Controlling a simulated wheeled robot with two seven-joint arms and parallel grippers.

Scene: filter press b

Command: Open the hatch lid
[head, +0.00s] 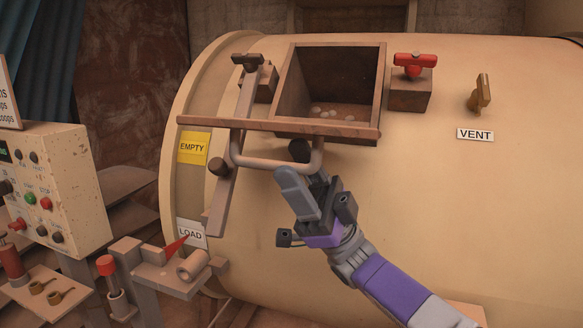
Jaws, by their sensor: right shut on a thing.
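The hatch lid (215,122) shows nearly edge-on as a long brown plate across the front of the square hatch opening (375,80). The opening is uncovered, and small pale round things lie on its floor. A U-shaped handle (262,163) sticks out from the near side of the lid. My right gripper (305,172) reaches up from the lower right and is shut on the right end of the handle. Its fingers hide part of that end. My left gripper is not in view.
A long bar (219,205) slants down left of the opening, beside the handle. A red-handled latch (414,66) stands right of the opening, with a vent knob (482,94) farther right. A control box (60,190) stands at left. The tank's right side is clear.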

